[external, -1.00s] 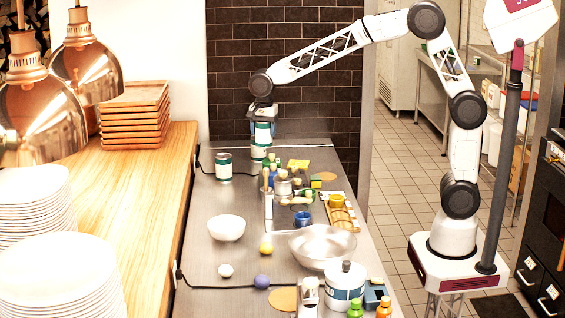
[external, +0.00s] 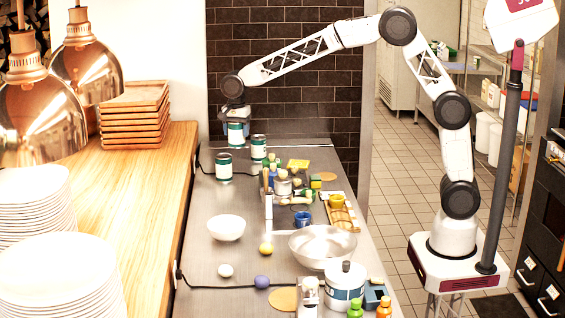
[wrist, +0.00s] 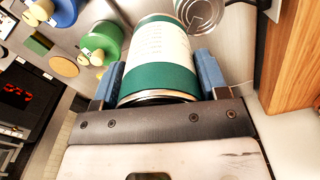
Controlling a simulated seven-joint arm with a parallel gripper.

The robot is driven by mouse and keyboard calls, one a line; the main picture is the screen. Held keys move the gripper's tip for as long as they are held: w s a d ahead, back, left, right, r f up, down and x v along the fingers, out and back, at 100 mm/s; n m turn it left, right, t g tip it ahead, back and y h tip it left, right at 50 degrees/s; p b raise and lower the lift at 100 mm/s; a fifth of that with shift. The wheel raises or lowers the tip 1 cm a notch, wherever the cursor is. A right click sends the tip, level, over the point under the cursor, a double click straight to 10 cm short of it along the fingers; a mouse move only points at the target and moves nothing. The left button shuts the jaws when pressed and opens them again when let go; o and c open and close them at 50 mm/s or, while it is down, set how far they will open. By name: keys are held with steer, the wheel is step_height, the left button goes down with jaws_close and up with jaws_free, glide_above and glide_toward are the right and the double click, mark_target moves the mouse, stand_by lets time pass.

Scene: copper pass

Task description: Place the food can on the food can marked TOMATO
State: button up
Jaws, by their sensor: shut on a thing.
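My gripper (external: 235,117) is shut on a food can (external: 236,136) with a green and white label, held above the far end of the counter. In the wrist view the held can (wrist: 158,55) sits between my blue fingers (wrist: 160,78), its small label print unreadable. Two similar green and white cans stand upright on the counter: a left can (external: 224,167), below and slightly left of the held one, and a right can (external: 258,148). The wrist view shows a silver can lid (wrist: 203,12) just beyond the held can. I cannot read TOMATO on any can.
A white bowl (external: 226,228) and a metal pan (external: 322,246) stand nearer. A dark cable (external: 205,172) runs by the left can. A tiled wall (external: 285,70) rises behind.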

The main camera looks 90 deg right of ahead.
steer(key=shift+w+d+f, duration=0.1)
steer(key=shift+w+d, duration=0.15)
steer(key=shift+w, duration=0.65)
steer(key=shift+w+d, duration=0.25)
steer(key=shift+w, duration=0.65)
steer(key=shift+w+d+f, duration=0.1)
steer(key=shift+w+d, duration=0.15)
steer(key=shift+w, duration=0.65)
steer(key=shift+f, duration=1.75)
steer(key=shift+f, duration=0.15)
steer(key=o, duration=1.3)
step_height(320, 180, up, 12)
steer(key=shift+r, duration=0.15)
